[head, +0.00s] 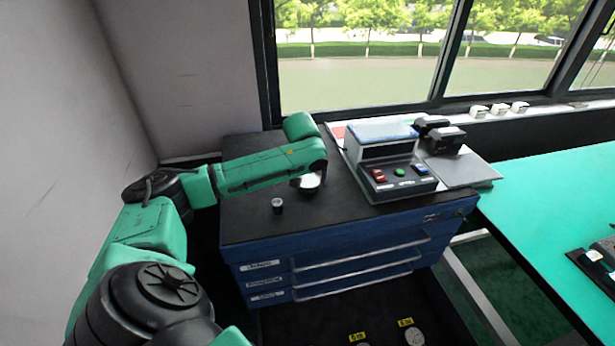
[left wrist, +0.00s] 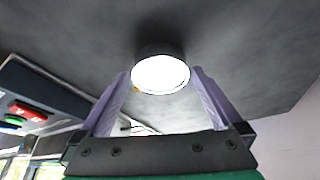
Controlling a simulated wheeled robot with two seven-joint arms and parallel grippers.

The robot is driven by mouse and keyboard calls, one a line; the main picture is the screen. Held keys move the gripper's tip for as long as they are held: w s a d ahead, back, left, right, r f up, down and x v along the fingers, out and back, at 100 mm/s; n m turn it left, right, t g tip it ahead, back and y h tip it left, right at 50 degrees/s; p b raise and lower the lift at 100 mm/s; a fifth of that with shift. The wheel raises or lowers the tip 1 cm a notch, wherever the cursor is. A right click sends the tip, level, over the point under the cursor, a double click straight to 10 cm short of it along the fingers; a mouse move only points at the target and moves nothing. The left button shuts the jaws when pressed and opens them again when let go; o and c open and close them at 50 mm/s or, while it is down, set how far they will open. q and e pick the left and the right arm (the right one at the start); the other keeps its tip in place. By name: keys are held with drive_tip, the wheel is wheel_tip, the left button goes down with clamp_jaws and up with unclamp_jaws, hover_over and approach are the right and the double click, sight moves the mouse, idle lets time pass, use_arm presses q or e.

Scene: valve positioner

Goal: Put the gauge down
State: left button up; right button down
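The gauge (head: 308,181) has a white round face and a dark body. It is at the tip of my left arm, over the left part of the dark cabinet top. In the left wrist view the gauge (left wrist: 160,75) sits between the two fingertips of my left gripper (left wrist: 160,73), which meet its sides with no clear gap. Its dark body points toward the dark surface; whether it touches that surface I cannot tell. In the head view the arm's end mostly hides the left fingers. My right gripper is not in view.
A small dark cylinder with a light top (head: 278,205) stands left of the gauge. A device with coloured buttons (head: 395,178) stands to the right on the blue drawer cabinet (head: 350,262). The front strip of the cabinet top is clear. A green table (head: 560,200) is at right.

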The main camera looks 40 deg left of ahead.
use_arm(q)
drive_tip(key=b+v, duration=0.1)
drive_tip(key=v, duration=1.1)
drive_tip(key=shift+s, duration=0.1)
